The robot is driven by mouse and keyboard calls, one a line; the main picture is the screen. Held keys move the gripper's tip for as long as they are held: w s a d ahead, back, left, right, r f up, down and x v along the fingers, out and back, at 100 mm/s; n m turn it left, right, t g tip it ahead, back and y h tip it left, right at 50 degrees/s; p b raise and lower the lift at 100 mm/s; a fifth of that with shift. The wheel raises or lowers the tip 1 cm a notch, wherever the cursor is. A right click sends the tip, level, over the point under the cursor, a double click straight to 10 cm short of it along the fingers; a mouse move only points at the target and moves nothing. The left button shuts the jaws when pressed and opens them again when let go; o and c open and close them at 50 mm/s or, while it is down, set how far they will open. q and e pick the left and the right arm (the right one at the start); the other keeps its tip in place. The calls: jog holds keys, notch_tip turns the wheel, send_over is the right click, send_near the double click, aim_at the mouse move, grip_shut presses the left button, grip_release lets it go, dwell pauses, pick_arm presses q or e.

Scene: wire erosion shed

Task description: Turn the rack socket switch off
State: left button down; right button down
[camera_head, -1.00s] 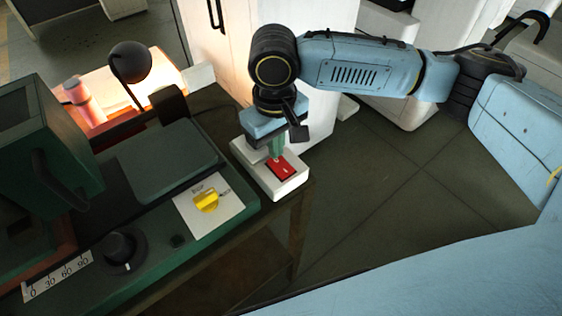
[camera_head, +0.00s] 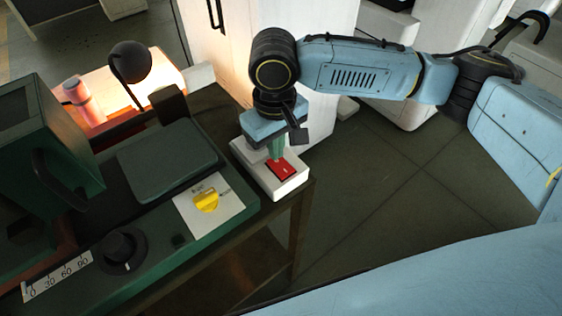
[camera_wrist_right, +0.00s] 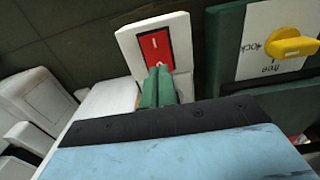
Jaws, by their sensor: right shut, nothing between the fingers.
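The rack socket switch is a red rocker (camera_head: 281,168) in a white box (camera_head: 288,187) on the corner of the dark bench. In the right wrist view the red rocker (camera_wrist_right: 156,47) shows a line mark at its far end and a round mark at the end near my fingers. My right gripper (camera_head: 276,153) points down over the box with its green fingers shut and empty. In the wrist view its fingertips (camera_wrist_right: 158,70) are at the round-marked end of the rocker. I cannot tell whether they touch it. My left gripper is not in view.
A green machine with a yellow knob (camera_head: 206,200) on a white plate and a black dial (camera_head: 124,249) stands left of the box. A black lamp (camera_head: 130,62) and a pink bottle (camera_head: 83,98) are behind. Open floor (camera_head: 380,190) lies to the right.

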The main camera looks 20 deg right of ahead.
jog(key=shift+f, duration=0.65)
notch_tip(320, 180, up, 7)
jog(key=p, duration=0.9)
jog(key=shift+r+p, duration=0.1)
jog(key=shift+p, duration=0.3)
dwell(0.3)
